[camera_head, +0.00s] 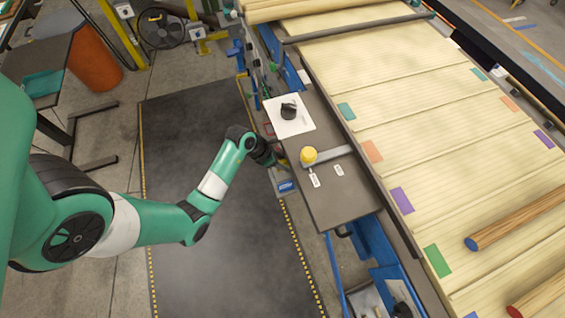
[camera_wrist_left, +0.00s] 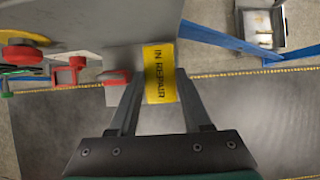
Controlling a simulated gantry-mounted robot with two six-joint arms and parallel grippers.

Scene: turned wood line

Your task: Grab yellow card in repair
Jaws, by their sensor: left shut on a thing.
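The yellow card (camera_wrist_left: 159,62) with "IN REPAIR" in dark letters is between the fingers of my left gripper in the left wrist view. My left gripper (camera_wrist_left: 156,88) is shut on it. The card's upper end meets the edge of a grey panel; I cannot tell whether they touch. In the head view my left gripper (camera_head: 274,154) is beside the left edge of the grey side table, and the card cannot be made out there. My right gripper is in neither view.
The grey side table (camera_head: 335,205) carries a yellow knob (camera_head: 309,155), a black knob (camera_head: 289,111) on a white plate and small labels. Red parts (camera_wrist_left: 70,75) sit left of the card in the wrist view. The dark floor mat (camera_head: 200,120) is clear beside my arm.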

